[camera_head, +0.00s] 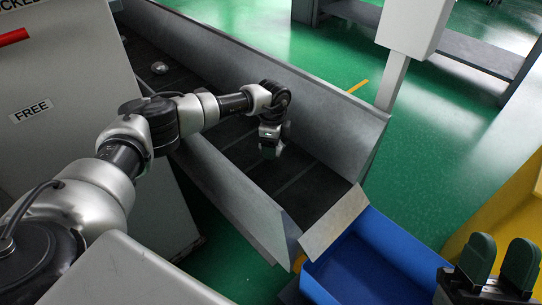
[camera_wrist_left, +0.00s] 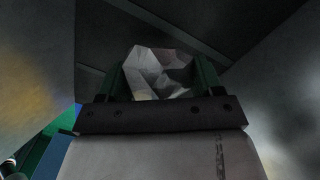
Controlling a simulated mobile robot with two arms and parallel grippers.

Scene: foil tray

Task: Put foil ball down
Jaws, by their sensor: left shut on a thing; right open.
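The foil ball (camera_wrist_left: 160,74) is a crumpled, faceted silver lump in the left wrist view. It sits between the two green fingers of my left gripper (camera_wrist_left: 163,80), which is shut on it. In the head view my left gripper (camera_head: 270,152) points down inside the grey conveyor trough, above its dark belt (camera_head: 318,192). The ball is hidden there behind the gripper. I cannot tell whether the ball touches the belt. My right gripper (camera_head: 498,262) shows at the lower right with its green fingers apart, open and empty.
Tall grey side walls (camera_head: 300,100) flank the belt. A blue bin (camera_head: 350,270) stands at the trough's near end, by a pale plate (camera_head: 334,222). Another small silver ball (camera_head: 159,68) lies farther up the belt. A grey cabinet marked FREE (camera_head: 60,110) stands at left.

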